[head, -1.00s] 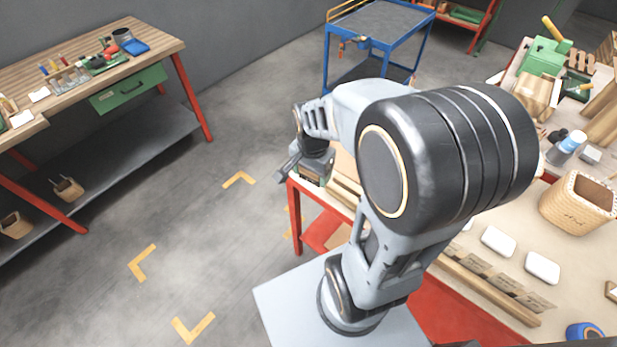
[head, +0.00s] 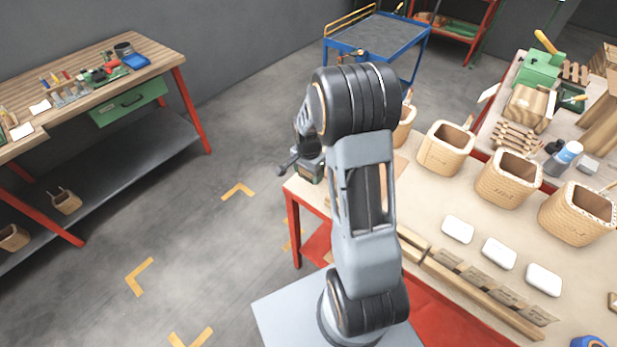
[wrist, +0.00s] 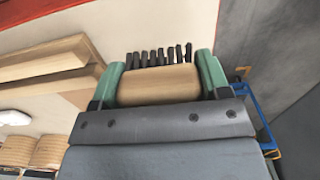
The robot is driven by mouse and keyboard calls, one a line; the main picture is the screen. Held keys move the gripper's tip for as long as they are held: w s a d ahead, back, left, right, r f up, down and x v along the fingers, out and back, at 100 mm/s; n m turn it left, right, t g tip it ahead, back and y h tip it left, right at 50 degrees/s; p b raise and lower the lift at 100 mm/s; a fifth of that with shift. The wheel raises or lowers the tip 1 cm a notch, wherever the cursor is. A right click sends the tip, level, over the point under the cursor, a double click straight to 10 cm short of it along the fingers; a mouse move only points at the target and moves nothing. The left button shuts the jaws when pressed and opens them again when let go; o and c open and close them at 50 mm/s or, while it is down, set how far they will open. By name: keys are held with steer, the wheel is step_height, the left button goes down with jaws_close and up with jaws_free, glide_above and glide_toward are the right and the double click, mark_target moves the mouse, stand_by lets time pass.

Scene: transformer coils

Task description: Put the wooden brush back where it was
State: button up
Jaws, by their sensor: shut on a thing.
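The wooden brush (wrist: 158,87) is between the green fingers of my gripper (wrist: 160,76) in the wrist view. Its pale wooden body lies across the gap, and a row of dark bristle tufts points away from the gripper. My gripper is shut on it. In the head view my gripper (head: 306,168) is at the left end of the right-hand workbench (head: 420,205), largely hidden behind my arm. The brush cannot be made out clearly there. I cannot tell from these views whether the brush touches the bench.
Several woven baskets (head: 446,150) stand along the bench, with white blocks (head: 499,253) in front of them. Wooden strips (head: 490,295) run along the near edge. A blue cart (head: 378,42) stands behind. Another workbench (head: 90,80) is at left, with open floor between.

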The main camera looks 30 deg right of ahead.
mark_target(308, 184)
steer(key=f, duration=0.2)
steer(key=shift+w+d+f+p, duration=0.1)
steer(key=shift+w+f+p, duration=0.15)
steer(key=shift+f+p, duration=0.05)
steer(key=shift+f, duration=0.6)
steer(key=shift+f, duration=0.1)
steer(key=shift+f, duration=0.15)
steer(key=o, duration=1)
steer(key=shift+c, duration=0.2)
